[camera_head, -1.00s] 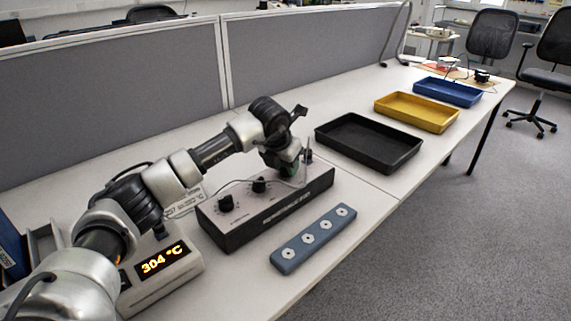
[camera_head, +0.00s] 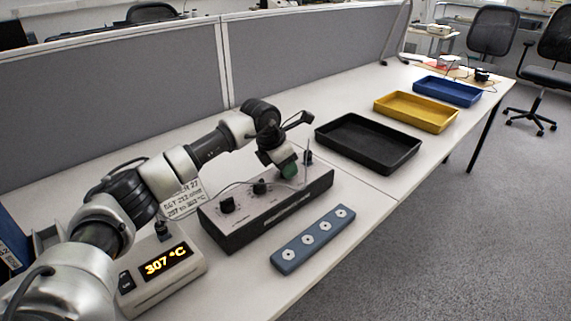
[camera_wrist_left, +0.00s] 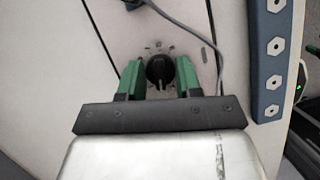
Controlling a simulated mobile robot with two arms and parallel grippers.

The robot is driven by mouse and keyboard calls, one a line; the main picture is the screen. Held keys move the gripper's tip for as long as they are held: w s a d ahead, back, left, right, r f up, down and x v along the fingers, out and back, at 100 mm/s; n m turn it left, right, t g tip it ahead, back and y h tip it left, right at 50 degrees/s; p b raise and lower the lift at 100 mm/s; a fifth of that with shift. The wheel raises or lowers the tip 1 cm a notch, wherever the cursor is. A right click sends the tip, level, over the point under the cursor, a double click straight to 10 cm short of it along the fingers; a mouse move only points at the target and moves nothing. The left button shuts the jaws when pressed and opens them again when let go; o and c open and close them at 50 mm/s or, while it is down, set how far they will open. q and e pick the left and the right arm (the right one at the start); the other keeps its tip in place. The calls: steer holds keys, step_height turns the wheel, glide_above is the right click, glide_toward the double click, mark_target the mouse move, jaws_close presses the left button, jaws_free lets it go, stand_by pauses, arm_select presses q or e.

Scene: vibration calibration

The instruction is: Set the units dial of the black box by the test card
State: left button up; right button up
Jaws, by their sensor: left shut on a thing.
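The black box (camera_head: 275,215) stands on the table with a row of dials on its top. The left dial (camera_head: 227,205) and middle dial (camera_head: 260,187) show in the head view. My left gripper (camera_head: 287,172) is at the right-hand dial and hides it there. In the left wrist view the green fingers (camera_wrist_left: 160,78) are shut on this black dial knob (camera_wrist_left: 160,66), one on each side. The test card (camera_head: 182,199) stands behind the box's left end, partly covered by my arm; its lower line reads about 297 to 303 °C. My right gripper is out of view.
A display unit (camera_head: 190,266) at the front left reads 307 °C. A grey cable (camera_wrist_left: 183,25) crosses over the box. A blue-grey strip with hex nuts (camera_head: 277,260) lies in front. Black (camera_head: 410,160), yellow (camera_head: 449,127) and blue (camera_head: 472,102) trays stand farther right.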

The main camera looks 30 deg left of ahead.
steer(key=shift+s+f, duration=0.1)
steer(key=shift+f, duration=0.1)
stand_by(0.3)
arm_select(q)
steer(key=o, duration=0.9)
steer(key=shift+s+a+r, duration=0.1)
steer(key=shift+a+r, duration=0.05)
steer(key=shift+r, duration=0.35)
steer(key=v, duration=0.9)
steer(key=shift+s+r+p, duration=0.2)
steer(key=shift+r+p, duration=0.1)
steer(key=shift+p, duration=0.15)
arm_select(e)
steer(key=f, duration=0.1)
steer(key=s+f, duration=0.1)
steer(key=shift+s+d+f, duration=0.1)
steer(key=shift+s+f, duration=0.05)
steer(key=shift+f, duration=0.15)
arm_select(q)
steer(key=shift+a, duration=0.15)
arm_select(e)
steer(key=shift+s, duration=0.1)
